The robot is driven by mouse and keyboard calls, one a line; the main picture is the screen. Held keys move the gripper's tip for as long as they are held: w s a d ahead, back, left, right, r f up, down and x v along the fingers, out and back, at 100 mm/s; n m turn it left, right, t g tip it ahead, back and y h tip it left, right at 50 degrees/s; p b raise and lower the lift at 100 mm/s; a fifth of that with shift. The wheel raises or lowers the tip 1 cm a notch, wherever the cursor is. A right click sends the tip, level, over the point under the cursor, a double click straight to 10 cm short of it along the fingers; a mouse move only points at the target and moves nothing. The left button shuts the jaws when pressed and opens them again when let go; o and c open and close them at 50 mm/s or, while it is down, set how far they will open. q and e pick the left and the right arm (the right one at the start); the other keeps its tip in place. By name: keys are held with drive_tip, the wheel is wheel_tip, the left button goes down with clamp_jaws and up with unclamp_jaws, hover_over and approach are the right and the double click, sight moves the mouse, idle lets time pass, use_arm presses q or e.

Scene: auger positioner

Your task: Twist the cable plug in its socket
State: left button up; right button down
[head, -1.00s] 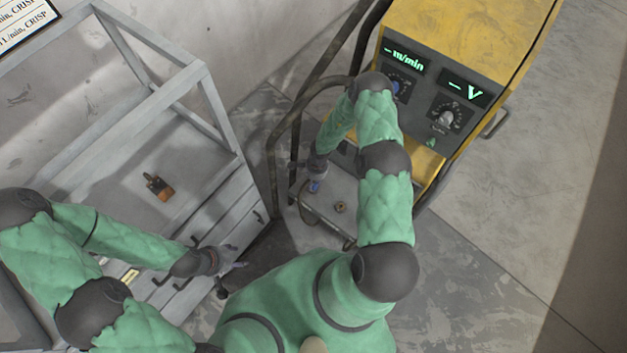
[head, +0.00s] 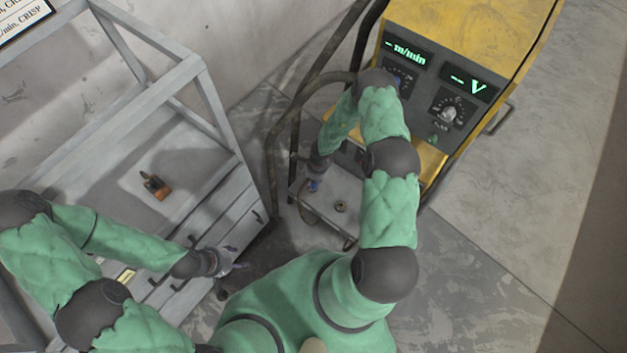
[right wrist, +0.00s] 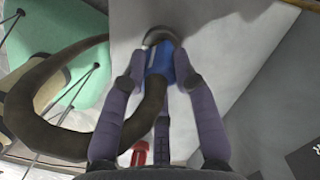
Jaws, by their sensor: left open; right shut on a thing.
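In the right wrist view, a blue cable plug (right wrist: 158,58) sits between the purple fingers of my right gripper (right wrist: 160,80), which is shut on it. The plug's far end meets a dark grey round socket (right wrist: 160,34); how deep it sits cannot be told. In the head view, my right gripper (head: 314,184) is low at the grey shelf in front of the yellow machine, and the plug is mostly hidden there. My left gripper (head: 232,262) is open and empty beside the cabinet's drawers.
A thick dark cable (right wrist: 62,136) loops left of the plug. A red part (right wrist: 141,152) shows below it. The yellow machine (head: 470,30) has two lit displays. An orange-brown block (head: 155,186) lies on the grey cabinet.

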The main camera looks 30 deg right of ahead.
drive_tip(key=shift+s+a+f+m, duration=0.3)
drive_tip(key=shift+s+m, duration=0.1)
drive_tip(key=shift+s, duration=0.1)
drive_tip(key=c, duration=0.9)
unclamp_jaws()
drive_tip(key=shift+r, duration=0.1)
drive_tip(key=shift+w, duration=0.15)
drive_tip(key=shift+w+d+r, duration=0.1)
drive_tip(key=shift+d+r, duration=0.05)
drive_tip(key=shift+r, duration=0.3)
drive_tip(key=r, duration=0.7)
drive_tip(key=d+r, duration=0.1)
drive_tip(key=r, duration=0.3)
drive_tip(key=shift+s+r, duration=0.1)
drive_tip(key=shift+s, duration=0.25)
